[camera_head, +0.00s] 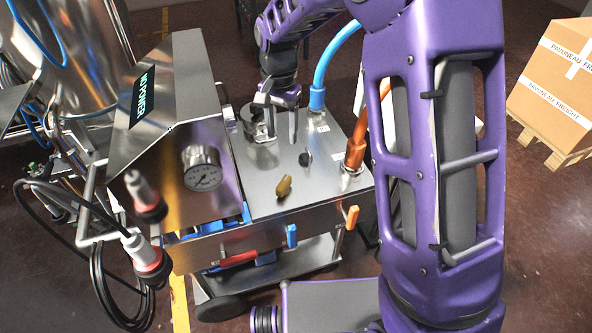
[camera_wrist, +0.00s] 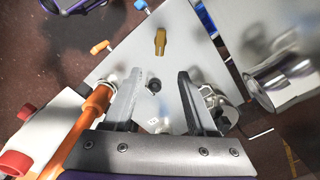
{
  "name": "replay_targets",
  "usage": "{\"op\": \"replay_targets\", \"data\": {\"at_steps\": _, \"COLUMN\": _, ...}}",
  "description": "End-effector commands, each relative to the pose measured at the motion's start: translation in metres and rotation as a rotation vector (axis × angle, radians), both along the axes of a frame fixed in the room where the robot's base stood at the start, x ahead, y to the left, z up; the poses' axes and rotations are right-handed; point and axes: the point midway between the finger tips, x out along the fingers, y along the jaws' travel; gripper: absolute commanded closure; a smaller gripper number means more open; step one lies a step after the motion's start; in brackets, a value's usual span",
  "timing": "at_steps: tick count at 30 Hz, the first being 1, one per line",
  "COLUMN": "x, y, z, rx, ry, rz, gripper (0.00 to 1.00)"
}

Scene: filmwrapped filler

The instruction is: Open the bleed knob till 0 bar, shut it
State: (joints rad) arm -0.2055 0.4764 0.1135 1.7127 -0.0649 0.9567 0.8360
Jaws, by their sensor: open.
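A small black knob (camera_head: 305,158) sits on the steel top plate (camera_head: 262,170) of the machine. A brass winged knob (camera_head: 284,187) stands nearer the plate's front edge. Neither shows a readable label, so I cannot tell which is the bleed knob. A round pressure gauge (camera_head: 202,167) is on the machine's front; its reading is too small to tell. My gripper (camera_head: 279,117) is open and empty above the plate's rear part. In the wrist view, the black knob (camera_wrist: 153,86) appears between my open fingers (camera_wrist: 159,75), and the brass knob (camera_wrist: 160,42) lies beyond them.
A blue hose (camera_head: 330,70) and an orange-copper fitting (camera_head: 356,145) rise from the plate's right side. A steel cup-like part (camera_head: 262,138) is at the left rear. Blue and orange lever handles (camera_head: 351,216) are along the front. A box (camera_head: 555,85) stands on a pallet at right.

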Motion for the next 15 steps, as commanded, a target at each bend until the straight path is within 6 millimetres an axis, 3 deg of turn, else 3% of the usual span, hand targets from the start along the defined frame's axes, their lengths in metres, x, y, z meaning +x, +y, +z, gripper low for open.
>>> {"op": "replay_targets", "data": {"at_steps": 5, "x": -0.001, "y": 0.001, "z": -0.021, "rx": 0.000, "ry": 0.004, "rz": 0.002, "gripper": 0.43}}
{"op": "replay_targets", "data": {"at_steps": 15, "x": -0.001, "y": 0.000, "z": -0.095, "rx": 0.000, "ry": 0.004, "rz": 0.001, "gripper": 0.43}}
